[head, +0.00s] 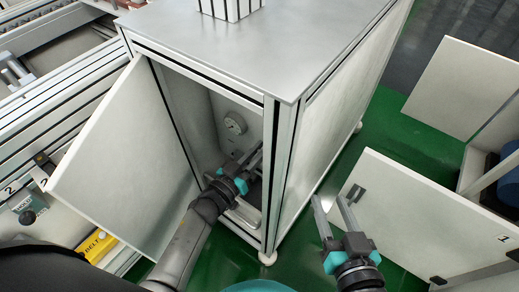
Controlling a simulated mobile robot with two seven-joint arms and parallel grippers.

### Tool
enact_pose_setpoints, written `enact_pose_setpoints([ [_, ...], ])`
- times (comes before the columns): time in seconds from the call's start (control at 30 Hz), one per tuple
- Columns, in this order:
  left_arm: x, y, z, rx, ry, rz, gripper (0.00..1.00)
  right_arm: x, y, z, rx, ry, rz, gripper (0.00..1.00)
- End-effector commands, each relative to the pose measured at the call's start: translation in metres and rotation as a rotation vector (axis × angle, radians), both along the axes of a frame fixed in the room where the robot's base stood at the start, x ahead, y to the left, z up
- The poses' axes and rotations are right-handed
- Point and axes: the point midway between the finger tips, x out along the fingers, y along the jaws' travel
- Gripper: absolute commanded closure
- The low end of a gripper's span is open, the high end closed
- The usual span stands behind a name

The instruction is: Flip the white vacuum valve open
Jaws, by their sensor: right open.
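My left gripper (252,160) reaches through the open front of the grey cabinet (285,180). Its fingers are small and dark against the interior, and I cannot tell whether they are open or shut. I cannot make out the white vacuum valve; the gripper and arm cover part of the interior below the gauge. My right gripper (331,198) is open and empty, outside the cabinet to its right, above the green floor.
The cabinet's door (118,165) is swung open to the left, beside my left arm. A second cabinet's white door (415,215) stands open at right, near my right gripper. A conveyor frame (70,85) runs along the left. Green floor (385,135) is clear between the cabinets.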

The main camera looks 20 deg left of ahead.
Motion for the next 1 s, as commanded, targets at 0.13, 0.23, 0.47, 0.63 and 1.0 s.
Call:
enact_pose_setpoints([
  [0.13, 0.000, 0.000, 0.000, 0.000, 0.001, 0.000, 1.00, 0.000, 0.000, 0.000, 0.000, 0.001, 0.000, 0.50],
  [0.23, 0.000, 0.000, 0.000, 0.001, 0.001, 0.000, 1.00, 0.000, 0.000, 0.000, 0.000, 0.001, 0.000, 0.50],
  [0.47, -0.002, -0.003, 0.001, 0.078, -0.027, 0.000, 1.00, 0.002, -0.006, 0.000, -0.040, 0.058, -0.002, 0.50],
  [0.63, -0.003, -0.007, 0.001, 0.166, -0.058, 0.000, 1.00, 0.002, -0.012, -0.005, -0.075, 0.117, -0.004, 0.50],
  [1.0, -0.004, -0.009, 0.000, 0.209, -0.075, 0.001, 1.00, 0.001, -0.015, -0.008, -0.089, 0.144, -0.004, 0.50],
])
